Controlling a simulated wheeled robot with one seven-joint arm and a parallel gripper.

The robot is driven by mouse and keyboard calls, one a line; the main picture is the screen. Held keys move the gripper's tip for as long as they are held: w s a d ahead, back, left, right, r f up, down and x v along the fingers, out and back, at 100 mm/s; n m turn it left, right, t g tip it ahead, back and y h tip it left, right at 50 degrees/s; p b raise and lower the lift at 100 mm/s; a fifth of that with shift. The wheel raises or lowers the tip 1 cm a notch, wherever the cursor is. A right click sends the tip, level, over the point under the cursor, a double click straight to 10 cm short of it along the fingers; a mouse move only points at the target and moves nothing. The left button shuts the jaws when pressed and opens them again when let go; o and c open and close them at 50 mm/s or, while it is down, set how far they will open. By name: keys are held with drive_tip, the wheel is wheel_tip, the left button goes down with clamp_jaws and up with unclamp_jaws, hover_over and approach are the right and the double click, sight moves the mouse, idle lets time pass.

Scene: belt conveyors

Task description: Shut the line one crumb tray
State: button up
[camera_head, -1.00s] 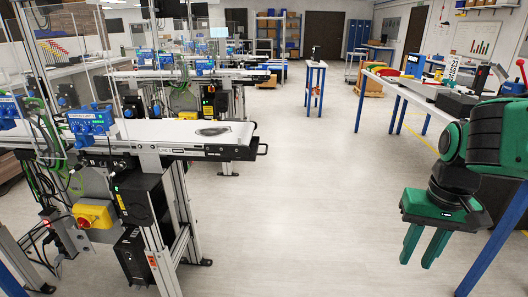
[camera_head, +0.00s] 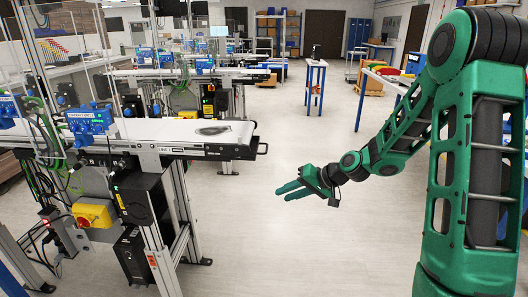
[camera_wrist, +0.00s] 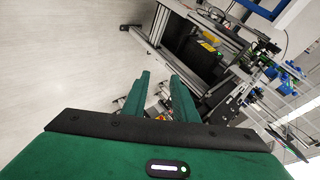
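The line one conveyor (camera_head: 190,150) stands at the left in the head view, with a "LINE 1" label on its side. A black piece with a loop handle (camera_head: 262,149) sticks out at its right end; it looks like the crumb tray, but I cannot tell for sure. My gripper (camera_head: 281,192) is open and empty, right of and lower in the picture than that handle, apart from it. In the wrist view, my gripper (camera_wrist: 161,85) shows two green fingers with a gap between them. The conveyor's frame and boxes appear there beyond the fingers; the handle is not clear.
A dark flat object (camera_head: 213,130) lies on the belt. Metal legs (camera_head: 180,215) and a black box (camera_head: 131,255) stand under the conveyor. A yellow switch box (camera_head: 95,213) is at the left. The floor (camera_head: 255,235) between conveyor and arm is clear. A small blue-legged table (camera_head: 316,85) stands farther back.

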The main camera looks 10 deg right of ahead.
drive_tip(key=w+a+r+m+t+y, duration=0.25)
drive_tip(key=w+m+t, duration=0.2)
drive_tip(key=w, duration=0.45)
drive_tip(key=w+d+m+t+h, duration=0.1)
drive_tip(key=w+d+m+t, duration=0.5)
drive_tip(key=m, duration=0.1)
drive_tip(key=x, duration=0.7)
drive_tip(key=r+x, duration=0.1)
drive_tip(key=x, duration=0.2)
drive_tip(key=shift+w+a+r, duration=0.1)
drive_tip(key=shift+w, duration=0.25)
drive_tip(key=shift+c, duration=0.6)
clamp_jaws()
